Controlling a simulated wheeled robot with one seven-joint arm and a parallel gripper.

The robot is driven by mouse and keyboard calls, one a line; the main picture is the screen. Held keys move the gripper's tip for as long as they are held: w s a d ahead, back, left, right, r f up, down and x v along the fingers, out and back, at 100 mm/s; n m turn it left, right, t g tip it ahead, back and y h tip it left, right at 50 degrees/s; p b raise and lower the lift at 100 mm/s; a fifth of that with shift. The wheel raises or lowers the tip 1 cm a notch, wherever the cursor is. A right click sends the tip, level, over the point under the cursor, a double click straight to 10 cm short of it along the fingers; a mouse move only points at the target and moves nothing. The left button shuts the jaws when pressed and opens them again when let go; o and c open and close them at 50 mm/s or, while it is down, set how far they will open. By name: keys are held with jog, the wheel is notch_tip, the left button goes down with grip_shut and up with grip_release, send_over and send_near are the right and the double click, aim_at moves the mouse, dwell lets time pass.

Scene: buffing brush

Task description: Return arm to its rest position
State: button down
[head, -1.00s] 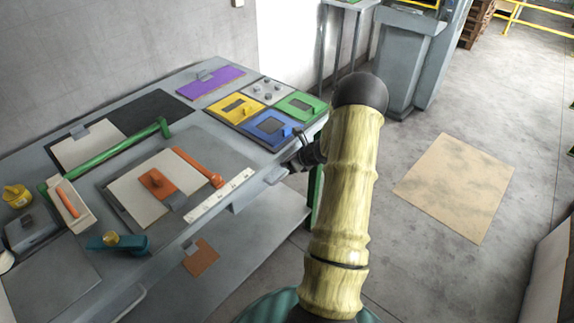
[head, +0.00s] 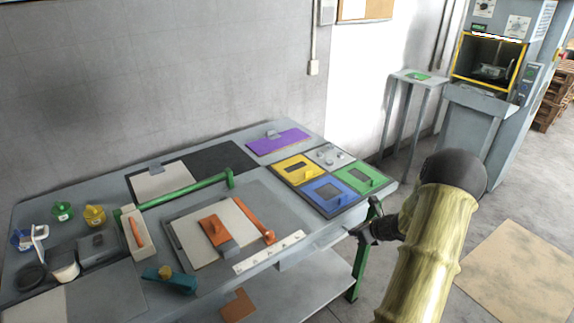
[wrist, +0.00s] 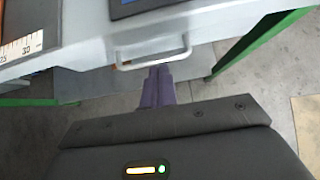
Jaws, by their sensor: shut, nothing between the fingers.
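My gripper (head: 356,232) is at the right front edge of the workbench (head: 318,238), beside its green leg and apart from the items on top. In the wrist view my gripper (wrist: 158,72) has its fingers together, with nothing between them. Its tips point toward the drawer handle (wrist: 152,60) on the bench front. Whether they touch the handle I cannot tell. My arm reaches in from the lower right of the head view, with its dark elbow raised.
The bench top holds coloured plates, including a blue one (head: 326,193), a white ruler (head: 268,253), an orange-handled tool (head: 254,221) and several small pots at left. A machine (head: 490,75) and side stand (head: 416,82) are behind. Open floor with a tan mat (head: 520,265) lies right.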

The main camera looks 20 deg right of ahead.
jog(key=s+a+r+n+g+p, duration=0.1)
jog(key=s+a+r+n+g, duration=0.1)
jog(key=a+r+n, duration=0.4)
jog(key=s+a+r+n+g+y+p, duration=0.15)
jog(key=a+n, duration=0.25)
jog(key=a, duration=0.4)
jog(key=s+a+r+n+g+h+p, duration=0.1)
jog(key=a+r+n+g+p, duration=0.1)
jog(key=a+r+n, duration=0.35)
jog(key=s+a+r+n+h+p, duration=0.1)
jog(key=s+a+r+n, duration=0.3)
jog(key=n, duration=0.5)
jog(key=s+a+r+n+h+p, duration=0.1)
jog(key=s+a+r+n+p, duration=0.1)
jog(key=s+a+r+n, duration=0.2)
jog(key=s+a+n, duration=0.3)
jog(key=s+n, duration=0.1)
jog(key=shift+s+a+r+n+g+h, duration=0.25)
jog(key=shift+a+r+n+g+h, duration=0.05)
jog(key=shift+a+n+g+h, duration=0.05)
